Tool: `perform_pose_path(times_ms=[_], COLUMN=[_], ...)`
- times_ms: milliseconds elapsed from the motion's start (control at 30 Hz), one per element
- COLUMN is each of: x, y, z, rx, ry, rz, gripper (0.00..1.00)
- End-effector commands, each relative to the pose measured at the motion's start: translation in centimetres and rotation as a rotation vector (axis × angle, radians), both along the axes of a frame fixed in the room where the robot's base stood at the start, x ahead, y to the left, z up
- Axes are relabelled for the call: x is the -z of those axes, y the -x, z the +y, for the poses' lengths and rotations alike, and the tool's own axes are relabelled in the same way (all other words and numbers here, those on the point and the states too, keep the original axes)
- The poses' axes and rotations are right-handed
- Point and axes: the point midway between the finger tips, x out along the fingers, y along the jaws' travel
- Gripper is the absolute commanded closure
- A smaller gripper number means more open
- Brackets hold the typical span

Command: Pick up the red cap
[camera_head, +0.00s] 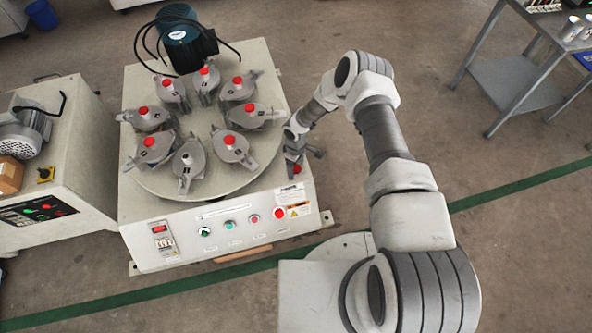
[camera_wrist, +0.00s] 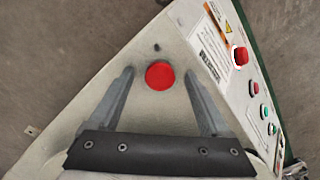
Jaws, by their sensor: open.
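The red cap (camera_wrist: 160,75) lies on the pale top of the machine near its corner. It also shows in the head view (camera_head: 297,169) at the machine's right front corner, beside my gripper (camera_head: 294,158). In the wrist view my gripper (camera_wrist: 159,74) is open, with one finger on each side of the cap and visible gaps between. The cap appears between the fingertips; I cannot tell how far above it they are.
Several grey jars with red caps (camera_head: 232,140) stand on the round turntable (camera_head: 225,185). One jar (camera_head: 188,160) has a bare white top. A red button (camera_wrist: 241,56) and other buttons are on the front panel. A metal table (camera_head: 520,75) stands at right.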

Motion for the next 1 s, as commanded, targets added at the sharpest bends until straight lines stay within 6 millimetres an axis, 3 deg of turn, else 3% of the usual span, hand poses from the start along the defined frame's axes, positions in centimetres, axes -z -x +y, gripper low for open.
perform_pose_path(times_ms=[167, 600, 1000], x=[-0.1, -0.1, -0.76], y=[-0.02, -0.01, -0.04], z=[0.0, 0.0, 0.0], rx=[0.0, -0.001, -0.002], ry=[0.0, 0.0, 0.0], rz=[0.0, 0.0, -0.001], gripper=[0.21, 1.0, 1.0])
